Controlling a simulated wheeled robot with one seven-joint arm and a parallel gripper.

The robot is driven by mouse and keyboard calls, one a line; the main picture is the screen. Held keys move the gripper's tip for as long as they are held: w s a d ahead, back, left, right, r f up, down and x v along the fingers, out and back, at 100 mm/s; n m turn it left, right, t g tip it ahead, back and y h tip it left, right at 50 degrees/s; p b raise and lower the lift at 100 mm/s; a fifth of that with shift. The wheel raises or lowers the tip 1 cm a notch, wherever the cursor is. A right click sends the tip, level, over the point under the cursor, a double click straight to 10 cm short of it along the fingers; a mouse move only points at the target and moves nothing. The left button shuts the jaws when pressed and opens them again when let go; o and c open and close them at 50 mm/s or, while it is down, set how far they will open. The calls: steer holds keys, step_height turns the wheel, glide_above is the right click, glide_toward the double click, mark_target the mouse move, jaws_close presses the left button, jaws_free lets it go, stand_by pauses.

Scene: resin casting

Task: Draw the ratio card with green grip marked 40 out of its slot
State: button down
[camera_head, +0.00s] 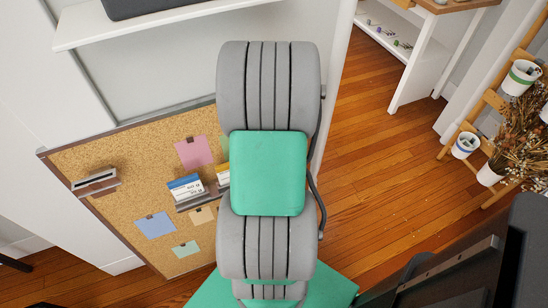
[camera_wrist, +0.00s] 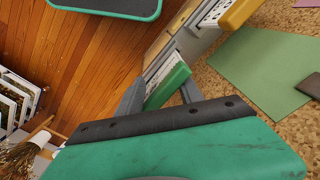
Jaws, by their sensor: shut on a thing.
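The card with the green grip (camera_wrist: 168,86) shows in the wrist view between the two grey fingers of my gripper (camera_wrist: 160,92). The fingers are shut on its green grip. Part of its white printed face shows beyond the grip, close to the grey card holder (camera_wrist: 193,45). I cannot tell how far its lower end sits in a slot, and its number is not readable. In the head view my arm hides this card and my gripper. The card holder also shows there (camera_head: 192,203) on the cork board.
A yellow-grip card (camera_wrist: 238,12) is close by in the holder. In the head view a blue-topped card (camera_head: 187,187) stands further left. Paper notes, such as a pink one (camera_head: 194,152), are on the cork board (camera_head: 120,160). Wooden floor is open at the right.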

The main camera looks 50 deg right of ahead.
steer(key=shift+w+d+r, duration=0.1)
steer(key=shift+r, duration=0.35)
steer(key=shift+r+p, duration=2.6)
steer(key=shift+r, duration=0.35)
steer(key=shift+f, duration=0.1)
